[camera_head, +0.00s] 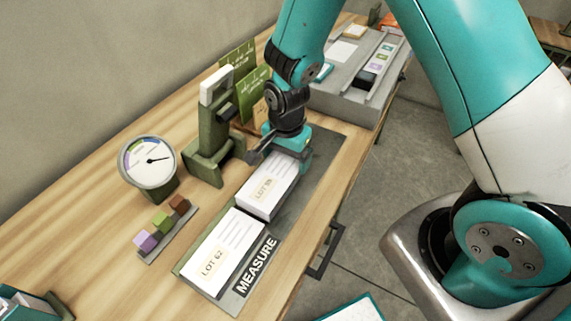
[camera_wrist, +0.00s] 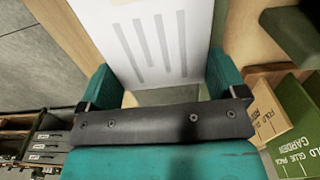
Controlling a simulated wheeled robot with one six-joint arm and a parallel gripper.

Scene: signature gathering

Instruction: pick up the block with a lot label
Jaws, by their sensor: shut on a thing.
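Two white blocks with lot labels are on the grey MEASURE mat (camera_head: 322,182). The nearer block (camera_head: 220,250) reads LOT 62. The farther block (camera_head: 268,190) has a lot label whose number is too small to read surely. My gripper (camera_head: 282,160) is at the far end of that farther block, shut on it. In the wrist view the block's white face with grey lines (camera_wrist: 150,40) sits between my two teal fingers (camera_wrist: 163,80). I cannot tell whether the block is lifted off the mat.
A green measuring stand (camera_head: 208,160) is close to the left of my gripper. A dial gauge (camera_head: 149,165) and a strip of small coloured cubes (camera_head: 162,225) are farther left. A grey tray (camera_head: 350,85) is behind. Green and brown boxes (camera_wrist: 285,115) show at wrist right.

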